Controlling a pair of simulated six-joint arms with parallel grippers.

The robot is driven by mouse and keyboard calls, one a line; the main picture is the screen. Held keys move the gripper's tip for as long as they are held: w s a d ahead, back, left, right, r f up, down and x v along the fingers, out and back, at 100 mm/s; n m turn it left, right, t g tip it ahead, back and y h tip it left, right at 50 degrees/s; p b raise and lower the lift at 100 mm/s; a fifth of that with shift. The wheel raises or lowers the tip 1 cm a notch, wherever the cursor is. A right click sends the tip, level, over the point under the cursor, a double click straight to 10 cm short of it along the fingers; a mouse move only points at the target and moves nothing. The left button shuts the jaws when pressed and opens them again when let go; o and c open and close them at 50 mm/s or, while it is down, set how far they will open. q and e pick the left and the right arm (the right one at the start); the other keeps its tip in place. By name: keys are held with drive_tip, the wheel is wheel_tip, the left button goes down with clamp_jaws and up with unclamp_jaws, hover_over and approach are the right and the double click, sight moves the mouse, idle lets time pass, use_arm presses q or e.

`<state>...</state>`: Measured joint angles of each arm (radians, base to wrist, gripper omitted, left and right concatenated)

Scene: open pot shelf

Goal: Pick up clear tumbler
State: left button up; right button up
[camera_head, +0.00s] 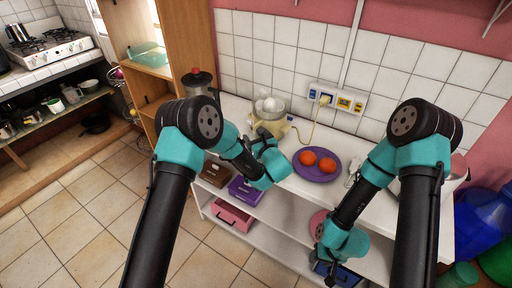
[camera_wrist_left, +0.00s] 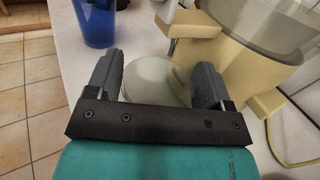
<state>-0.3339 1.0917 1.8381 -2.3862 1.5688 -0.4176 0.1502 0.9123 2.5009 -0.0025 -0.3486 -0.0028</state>
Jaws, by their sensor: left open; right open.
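A pale, see-through round vessel (camera_wrist_left: 155,80), which looks like the clear tumbler, shows on the white counter in the left wrist view. It lies between the two fingers of my open left gripper (camera_wrist_left: 158,78); I cannot tell whether they touch it. In the head view my left gripper (camera_head: 264,142) is over the counter's front part, just in front of the cream juicer (camera_head: 268,113), and I cannot make the tumbler out there. My right gripper (camera_head: 326,262) is low at the right, in front of the shelf, with its fingers barely visible and nothing seen in it.
The juicer's cream base (camera_wrist_left: 222,62) stands close beyond the left fingers. A blue cup (camera_wrist_left: 95,22) stands at the upper left in the wrist view. A purple plate (camera_head: 315,174) with orange-red fruit lies right of my left gripper. Coloured boxes, including a pink one (camera_head: 232,217), fill the shelf below.

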use_arm(q)
drive_tip(key=shift+c, duration=0.2)
drive_tip(key=c, duration=1.1)
drive_tip(key=shift+r, duration=0.65)
drive_tip(key=shift+s+a+r, duration=0.1)
drive_tip(key=shift+s+a, duration=0.05)
drive_tip(key=shift+s, duration=0.1)
drive_tip(key=s+a, duration=0.3)
drive_tip(key=s, duration=0.2)
drive_tip(key=s+a, duration=0.3)
drive_tip(key=s, duration=0.2)
drive_tip(key=s+a, duration=0.3)
drive_tip(key=s, duration=0.1)
drive_tip(key=shift+s+a, duration=0.15)
drive_tip(key=shift+s, duration=0.25)
drive_tip(key=shift+w, duration=0.1)
